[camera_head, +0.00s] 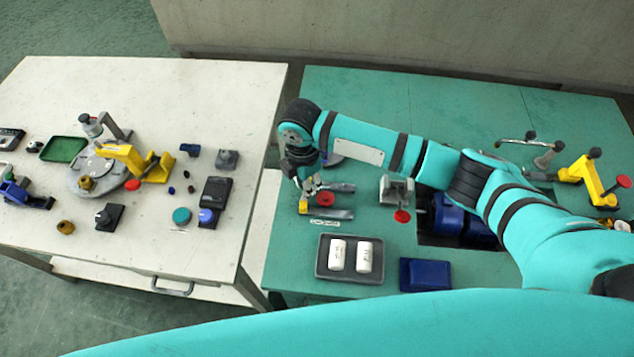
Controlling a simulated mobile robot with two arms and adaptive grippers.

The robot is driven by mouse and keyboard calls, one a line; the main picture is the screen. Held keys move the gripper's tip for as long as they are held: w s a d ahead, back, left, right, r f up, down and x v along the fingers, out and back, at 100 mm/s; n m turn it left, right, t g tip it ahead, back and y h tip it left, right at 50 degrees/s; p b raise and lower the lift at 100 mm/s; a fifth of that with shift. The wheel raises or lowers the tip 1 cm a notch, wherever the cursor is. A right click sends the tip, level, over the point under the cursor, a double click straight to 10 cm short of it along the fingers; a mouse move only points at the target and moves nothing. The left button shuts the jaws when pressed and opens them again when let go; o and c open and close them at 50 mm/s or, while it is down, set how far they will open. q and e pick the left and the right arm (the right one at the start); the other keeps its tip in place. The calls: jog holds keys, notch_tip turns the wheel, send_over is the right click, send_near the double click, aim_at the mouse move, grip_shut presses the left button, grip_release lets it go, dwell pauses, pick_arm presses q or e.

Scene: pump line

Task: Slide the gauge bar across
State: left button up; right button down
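I cannot tell for sure which part is the gauge bar. A fixture on the green table has two flat grey bars, one nearer (338,214) and one farther (338,187), with a red round knob (325,198) between them. A small yellow block (303,208) sits at the left end of the nearer bar. My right gripper (307,193) points down at the left end of this fixture, close above the yellow block. Whether it touches is unclear, and its fingers are too small to read. My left gripper is not in view.
A grey tray (321,270) with two white cylinders and a blue box (425,275) stand in front. A grey block (397,189) with a red knob is right of the fixture. The white table (220,90) at left holds several parts. A gap separates the tables.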

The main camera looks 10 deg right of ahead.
jog(key=shift+a+r, duration=0.1)
jog(key=shift+a, duration=0.05)
jog(key=c, duration=1.1)
grip_release()
jog(key=shift+w+a, duration=0.1)
jog(key=shift+c, duration=0.2)
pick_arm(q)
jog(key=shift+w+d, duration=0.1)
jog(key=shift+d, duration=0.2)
pick_arm(e)
notch_tip(320, 180, up, 12)
